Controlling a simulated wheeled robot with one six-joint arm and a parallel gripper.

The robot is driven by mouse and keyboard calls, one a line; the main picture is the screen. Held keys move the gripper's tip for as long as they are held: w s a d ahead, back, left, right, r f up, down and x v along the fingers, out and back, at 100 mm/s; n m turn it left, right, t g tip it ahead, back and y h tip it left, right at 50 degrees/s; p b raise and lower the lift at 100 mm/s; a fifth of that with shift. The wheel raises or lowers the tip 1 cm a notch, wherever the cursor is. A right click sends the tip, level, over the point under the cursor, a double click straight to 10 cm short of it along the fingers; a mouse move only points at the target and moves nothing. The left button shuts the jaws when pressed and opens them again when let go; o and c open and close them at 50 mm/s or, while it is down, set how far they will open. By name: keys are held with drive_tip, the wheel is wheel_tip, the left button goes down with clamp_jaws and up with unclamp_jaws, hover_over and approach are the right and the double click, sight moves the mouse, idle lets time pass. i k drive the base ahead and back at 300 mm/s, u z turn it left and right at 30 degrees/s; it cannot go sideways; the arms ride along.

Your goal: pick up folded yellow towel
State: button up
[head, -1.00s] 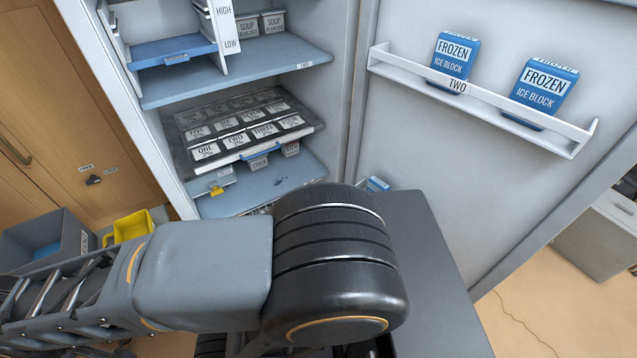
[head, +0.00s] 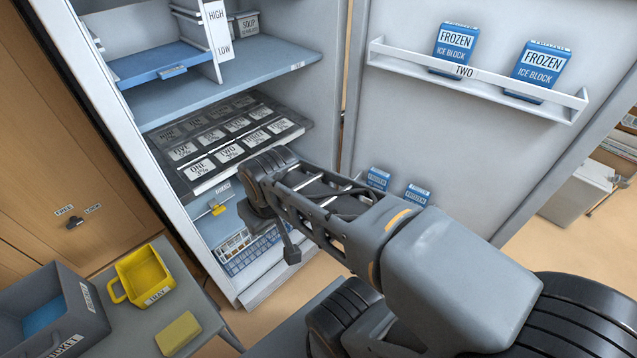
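A flat yellow block with rounded corners (head: 178,334), which looks like the folded yellow towel, lies on a small grey table at the lower left of the head view. Nothing covers it. My arm reaches from the lower right toward the open fridge. My gripper (head: 290,252) seems to be at the arm's far end, in front of the lower fridge shelf. It is well to the right of and above the towel in the picture, not touching it. Its fingers are mostly hidden, so I cannot tell whether it is open.
A yellow handled container (head: 145,277) and a grey basket (head: 55,318) stand beside the towel on the grey table (head: 122,312). The fridge's open door (head: 400,130) bounds the right side. A black labelled tray (head: 226,143) sits on a fridge shelf.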

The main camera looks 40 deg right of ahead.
sight(177, 336)
drive_tip(key=z, duration=0.2)
drive_tip(key=i, duration=0.5)
drive_tip(key=u, duration=0.2)
drive_tip(key=k, duration=0.75)
drive_tip(key=u, duration=1.3)
drive_tip(key=i, duration=0.4)
drive_tip(key=z, duration=0.15)
drive_tip(key=k, duration=0.5)
drive_tip(key=u, duration=0.8)
drive_tip(key=i, duration=0.5)
drive_tip(key=z, duration=0.8)
